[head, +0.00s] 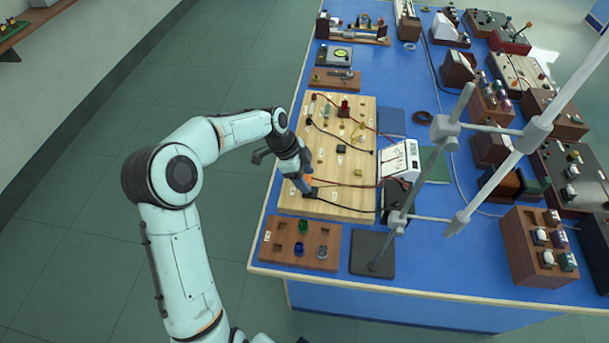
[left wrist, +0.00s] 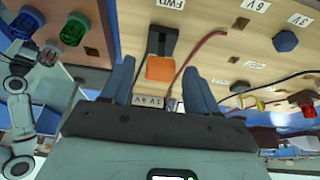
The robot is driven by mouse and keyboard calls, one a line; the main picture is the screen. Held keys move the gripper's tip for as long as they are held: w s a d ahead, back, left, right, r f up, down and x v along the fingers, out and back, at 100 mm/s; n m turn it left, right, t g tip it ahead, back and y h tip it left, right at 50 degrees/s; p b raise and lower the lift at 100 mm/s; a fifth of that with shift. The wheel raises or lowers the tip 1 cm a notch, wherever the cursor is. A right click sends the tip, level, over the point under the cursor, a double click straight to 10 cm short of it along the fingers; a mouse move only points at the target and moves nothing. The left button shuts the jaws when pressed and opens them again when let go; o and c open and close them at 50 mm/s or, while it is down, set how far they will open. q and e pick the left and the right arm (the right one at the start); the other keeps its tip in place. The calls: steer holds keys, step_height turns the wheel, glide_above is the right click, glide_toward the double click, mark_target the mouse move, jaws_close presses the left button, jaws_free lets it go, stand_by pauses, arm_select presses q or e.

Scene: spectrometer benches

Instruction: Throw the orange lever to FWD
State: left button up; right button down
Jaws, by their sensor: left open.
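The orange lever (left wrist: 160,68) stands on a black base (left wrist: 163,40) on the wooden board, in the left wrist view. A white FWD label (left wrist: 170,4) lies beyond the base, and another label (left wrist: 148,102), hard to read, lies on the gripper's side. My left gripper (left wrist: 158,88) is open, with one blue finger on each side of the lever and gaps between them and it. In the head view my left gripper (head: 302,185) is low over the front of the board; only a bit of the orange lever (head: 308,177) shows beside it. My right gripper is not in view.
The wooden board (head: 320,208) carries wires, posts and a blue knob (left wrist: 285,41). A wooden block with coloured knobs (head: 270,250) stands in front. A white meter (head: 399,160) and a metal stand (head: 372,255) are to the right. Floor to the left is clear.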

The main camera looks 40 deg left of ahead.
arm_select(q)
steer(key=c, duration=1.1)
steer(key=shift+o, duration=0.2)
steer(key=shift+s+a+f+t+h+b, duration=0.25)
steer(key=shift+a+f+t+h+b, duration=0.1)
steer(key=shift+a+h+b, duration=0.25)
steer(key=shift+s+a+t+h+b, duration=0.15)
steer(key=shift+s+t+h+b, duration=0.1)
steer(key=shift+h+b, duration=0.35)
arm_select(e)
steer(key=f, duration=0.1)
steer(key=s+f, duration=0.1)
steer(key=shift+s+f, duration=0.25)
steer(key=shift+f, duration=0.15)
arm_select(q)
steer(key=shift+w, duration=0.1)
steer(key=o, duration=1.1)
steer(key=shift+c, duration=0.2)
steer(key=shift+r, duration=0.1)
